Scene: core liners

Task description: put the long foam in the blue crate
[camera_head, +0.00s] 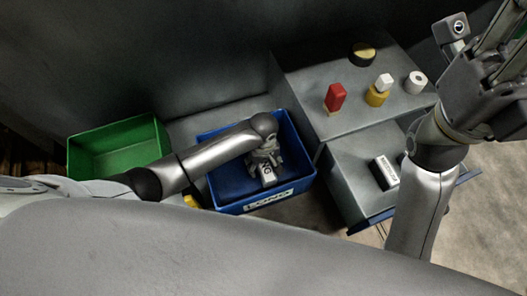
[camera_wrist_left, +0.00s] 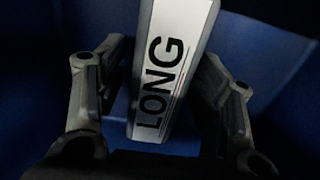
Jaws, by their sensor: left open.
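The long foam (camera_wrist_left: 165,75) is a pale bar marked LONG. In the left wrist view it lies between the spread fingers of my left gripper (camera_wrist_left: 160,105), with gaps on both sides and blue crate surface around it. In the head view my left gripper (camera_head: 265,163) is down inside the blue crate (camera_head: 225,197), whose front label reads LONG. The foam's pale end (camera_head: 267,175) shows at the gripper there; whether it touches the crate floor is hard to tell. My right gripper (camera_head: 495,55) is raised at the upper right, its fingertips partly cut off.
A green crate (camera_head: 118,140) stands left of the blue one. A grey cabinet (camera_head: 320,110) on the right bears a red block (camera_head: 335,97), a yellow piece with a white cube (camera_head: 377,95), and a white ring (camera_head: 415,82). A labelled white block (camera_head: 385,172) lies lower down.

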